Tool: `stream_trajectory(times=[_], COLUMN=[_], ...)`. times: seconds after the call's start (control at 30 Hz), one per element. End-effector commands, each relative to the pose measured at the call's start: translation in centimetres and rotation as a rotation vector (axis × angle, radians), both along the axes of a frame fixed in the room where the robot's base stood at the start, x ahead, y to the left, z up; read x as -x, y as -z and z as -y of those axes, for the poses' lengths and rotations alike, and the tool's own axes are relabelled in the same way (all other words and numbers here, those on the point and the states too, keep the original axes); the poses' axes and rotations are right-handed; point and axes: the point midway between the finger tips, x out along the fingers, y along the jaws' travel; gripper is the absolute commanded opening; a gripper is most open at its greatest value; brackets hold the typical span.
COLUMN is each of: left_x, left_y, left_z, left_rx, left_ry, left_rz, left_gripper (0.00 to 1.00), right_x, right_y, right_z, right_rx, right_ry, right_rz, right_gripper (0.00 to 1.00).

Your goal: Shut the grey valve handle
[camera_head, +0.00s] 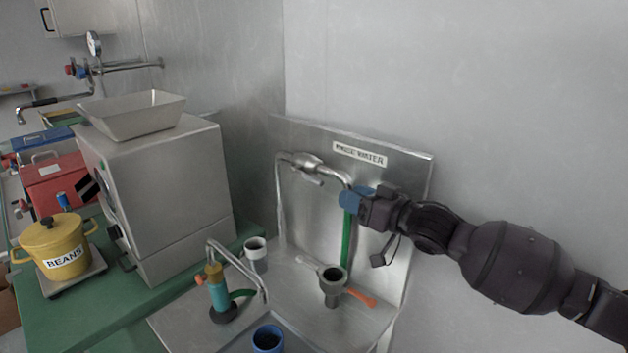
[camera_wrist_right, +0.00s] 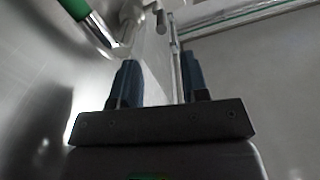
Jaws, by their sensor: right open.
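The rinse water pipe (camera_head: 281,205) rises along the metal back panel and bends over at the top. The grey valve handle (camera_head: 313,180) appears as a small lever at the valve body, just below the top bend. My right gripper (camera_head: 352,195) is right of the valve, near the downturned spout end, with its blue fingers apart. In the right wrist view my right gripper (camera_wrist_right: 161,80) is open; grey metal parts show ahead of the fingers, but which one is the handle is unclear. I cannot tell whether the fingers touch the pipe. My left gripper is out of view.
A green upright piece (camera_head: 347,238) hangs below my right gripper. A dark funnel-like holder (camera_head: 332,286) with an orange handle, a grey cup (camera_head: 256,250) and a blue cup (camera_head: 267,339) stand below. The large grinder (camera_head: 165,195) is at left. Bare wall lies at right.

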Motion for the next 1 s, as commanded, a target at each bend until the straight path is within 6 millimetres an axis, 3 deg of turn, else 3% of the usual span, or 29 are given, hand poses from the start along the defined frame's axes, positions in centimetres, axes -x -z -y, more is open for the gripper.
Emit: stream_trajectory(times=[0.17, 0.63, 1.0], left_x=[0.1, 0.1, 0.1], left_y=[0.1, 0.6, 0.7], left_z=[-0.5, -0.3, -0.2], left_rx=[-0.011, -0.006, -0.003], left_ry=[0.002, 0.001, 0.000], left_rz=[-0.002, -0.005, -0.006], left_gripper=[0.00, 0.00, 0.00], right_x=[-0.8, -6.1, -7.6], right_y=[-0.1, -0.1, 0.0], right_z=[-0.9, -6.2, -7.7], right_rx=[-0.009, -0.007, -0.006], right_ry=[-0.001, -0.002, 0.000], right_rz=[-0.005, -0.003, -0.004], right_gripper=[0.41, 0.41, 0.41])
